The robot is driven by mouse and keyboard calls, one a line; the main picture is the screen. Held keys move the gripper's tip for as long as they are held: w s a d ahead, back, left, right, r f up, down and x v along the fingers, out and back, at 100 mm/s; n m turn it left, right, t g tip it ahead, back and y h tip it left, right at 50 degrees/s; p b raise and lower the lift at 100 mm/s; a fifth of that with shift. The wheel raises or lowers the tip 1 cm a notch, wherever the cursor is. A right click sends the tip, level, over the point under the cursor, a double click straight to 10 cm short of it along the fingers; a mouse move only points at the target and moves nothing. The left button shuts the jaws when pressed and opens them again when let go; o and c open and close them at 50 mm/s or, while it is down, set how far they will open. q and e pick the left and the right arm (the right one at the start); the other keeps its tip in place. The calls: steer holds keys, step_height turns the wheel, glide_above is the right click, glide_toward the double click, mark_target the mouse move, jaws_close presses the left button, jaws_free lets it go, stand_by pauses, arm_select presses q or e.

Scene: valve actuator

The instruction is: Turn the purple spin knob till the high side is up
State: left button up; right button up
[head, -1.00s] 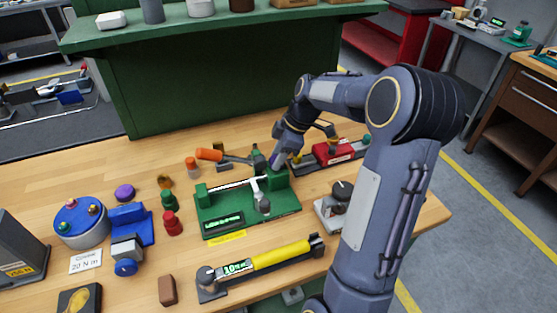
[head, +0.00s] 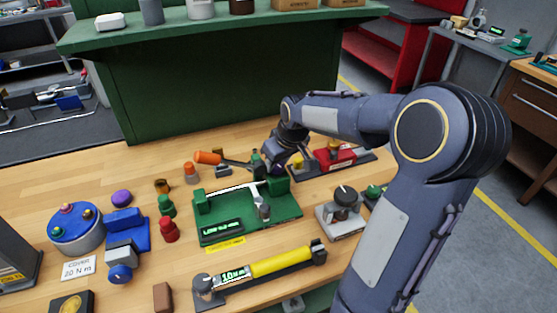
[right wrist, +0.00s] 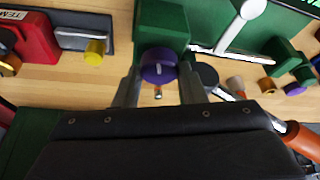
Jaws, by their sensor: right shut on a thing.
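The purple spin knob (right wrist: 158,66) sits on the end of a green block (right wrist: 160,27) in the right wrist view, with a short pale mark on its face. My right gripper (right wrist: 160,78) has one finger on each side of the knob and is shut on it. In the head view my right gripper (head: 273,167) is at the back right of the green fixture (head: 228,215) and hides the knob. The fixture carries a small display (head: 222,227). I cannot tell which side is high. My left gripper is not in view.
A red unit (head: 335,157) stands right of the gripper. An orange-handled tool (head: 208,158) lies behind the fixture. A yellow torque wrench (head: 275,264) lies in front, and a round dial device (head: 345,203) stands at right. A loose purple cap (head: 121,198) is at left.

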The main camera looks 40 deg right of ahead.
steer(key=m, duration=0.1)
steer(key=m+h, duration=0.1)
steer(key=m, duration=0.1)
steer(key=shift+w+a+m+h, duration=0.1)
steer(key=shift+a+m+h, duration=0.05)
steer(key=shift+m+h, duration=0.15)
steer(key=m+h+b, duration=0.1)
steer(key=m+b, duration=0.1)
steer(key=m, duration=0.1)
steer(key=shift+m+g, duration=0.3)
steer(key=shift+g, duration=0.1)
steer(key=shift+a+m+g+h+b, duration=0.1)
steer(key=shift+m+g+h+b, duration=0.5)
steer(key=shift+m, duration=0.9)
steer(key=o, duration=1)
steer(key=shift+r, duration=0.2)
